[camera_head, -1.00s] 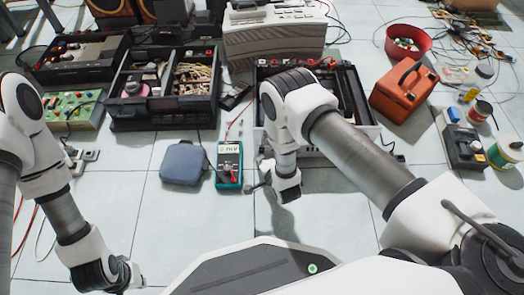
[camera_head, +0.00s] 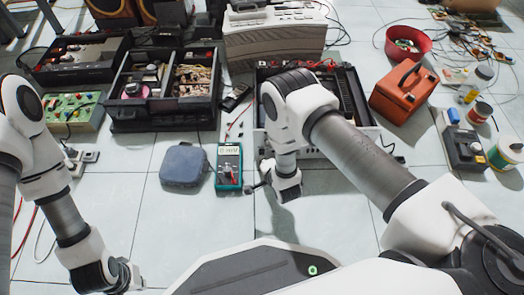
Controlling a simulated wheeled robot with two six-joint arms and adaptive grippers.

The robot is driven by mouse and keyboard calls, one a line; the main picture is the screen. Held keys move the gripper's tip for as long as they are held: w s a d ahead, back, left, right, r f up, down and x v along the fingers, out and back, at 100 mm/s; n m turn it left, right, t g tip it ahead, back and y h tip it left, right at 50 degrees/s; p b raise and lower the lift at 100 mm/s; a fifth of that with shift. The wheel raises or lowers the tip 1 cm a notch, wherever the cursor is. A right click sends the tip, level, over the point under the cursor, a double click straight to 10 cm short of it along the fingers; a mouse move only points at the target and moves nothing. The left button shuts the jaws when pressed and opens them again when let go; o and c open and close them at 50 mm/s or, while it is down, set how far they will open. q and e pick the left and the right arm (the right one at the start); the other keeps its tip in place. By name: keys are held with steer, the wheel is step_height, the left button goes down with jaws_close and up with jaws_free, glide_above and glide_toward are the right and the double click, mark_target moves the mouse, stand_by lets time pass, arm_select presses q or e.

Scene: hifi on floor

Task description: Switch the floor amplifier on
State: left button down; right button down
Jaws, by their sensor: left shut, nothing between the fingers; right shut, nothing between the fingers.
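The open-topped amplifier (camera_head: 351,88) sits on the floor, with dark parts and red wires inside and a pale front edge. My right arm crosses over it and hides its middle and much of its front. My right gripper (camera_head: 256,187) is low in front of the amplifier's left front part, shut and empty. I cannot tell whether it touches the front panel. The power switch is not visible. My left gripper (camera_head: 135,276) is at the lower left, shut and empty, far from the amplifier.
A teal multimeter (camera_head: 229,166) and a blue-grey pouch (camera_head: 185,164) lie left of my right gripper. An orange case (camera_head: 404,91) stands right of the amplifier. Open black units (camera_head: 163,122) and a beige device (camera_head: 275,40) stand behind. The front floor tiles are clear.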

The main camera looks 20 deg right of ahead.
stand_by(0.5)
steer(key=shift+w+d+r, duration=0.1)
steer(key=shift+w, duration=0.3)
steer(key=shift+w+d, duration=0.1)
steer(key=shift+w, duration=0.15)
stand_by(0.4)
steer(key=shift+s+a+p, duration=0.2)
steer(key=shift+s+p, duration=0.35)
steer(key=shift+s, duration=0.15)
